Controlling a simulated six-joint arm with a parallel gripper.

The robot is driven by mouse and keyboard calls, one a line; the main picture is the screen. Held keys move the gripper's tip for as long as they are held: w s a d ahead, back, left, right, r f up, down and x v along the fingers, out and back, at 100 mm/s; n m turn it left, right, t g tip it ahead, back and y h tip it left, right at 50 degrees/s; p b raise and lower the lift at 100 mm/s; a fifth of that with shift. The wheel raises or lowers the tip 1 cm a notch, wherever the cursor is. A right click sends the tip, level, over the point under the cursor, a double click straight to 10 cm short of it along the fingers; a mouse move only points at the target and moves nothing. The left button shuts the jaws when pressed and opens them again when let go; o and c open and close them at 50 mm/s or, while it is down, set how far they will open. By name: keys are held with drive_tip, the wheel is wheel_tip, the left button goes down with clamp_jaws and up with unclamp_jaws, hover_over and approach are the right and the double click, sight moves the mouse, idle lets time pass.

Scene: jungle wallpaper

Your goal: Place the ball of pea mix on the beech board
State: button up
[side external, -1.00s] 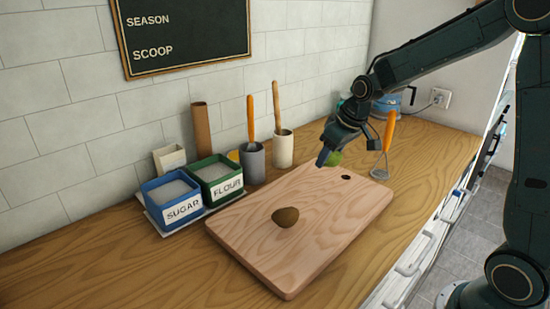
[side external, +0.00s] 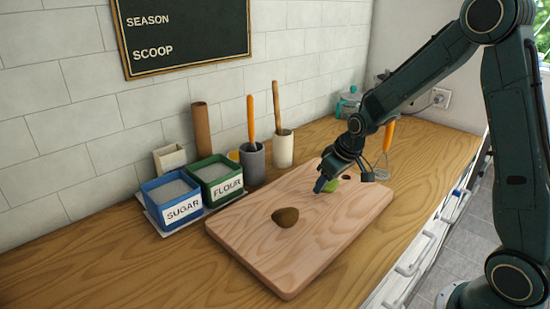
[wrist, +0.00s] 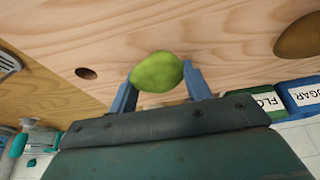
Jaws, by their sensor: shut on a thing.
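The green ball of pea mix (wrist: 158,72) is held between the two blue fingers of my gripper (wrist: 160,84) in the wrist view. In the side external view my gripper (side external: 325,184) is low over the far part of the beech board (side external: 270,255), with the green ball (side external: 331,185) partly hidden behind its fingers. I cannot tell whether the ball touches the board. A brown ball (side external: 286,217) lies on the board nearer the camera; part of it also shows in the wrist view (wrist: 300,38).
A blue sugar tub (side external: 172,201) and a green flour tub (side external: 217,179) stand left of the board. Utensil pots (side external: 253,161) stand behind it. A whisk (side external: 385,160) stands beyond the board's far right corner. The board's near part is clear.

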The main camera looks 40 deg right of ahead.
drive_tip(key=shift+f, duration=0.2)
drive_tip(key=o, duration=1)
drive_tip(key=shift+o, duration=0.2)
drive_tip(key=shift+r, duration=0.15)
drive_tip(key=v, duration=1.2)
drive_tip(key=s+a+r, duration=0.2)
drive_tip(key=s+a, duration=0.1)
drive_tip(key=s, duration=0.4)
drive_tip(key=s+a+r, duration=0.2)
drive_tip(key=s+a, duration=0.1)
drive_tip(key=s, duration=0.4)
drive_tip(key=s+a+r+t, duration=0.1)
drive_tip(key=s+a+r, duration=0.1)
drive_tip(key=s, duration=0.5)
drive_tip(key=shift+a+r, duration=0.35)
drive_tip(key=shift+a, duration=0.1)
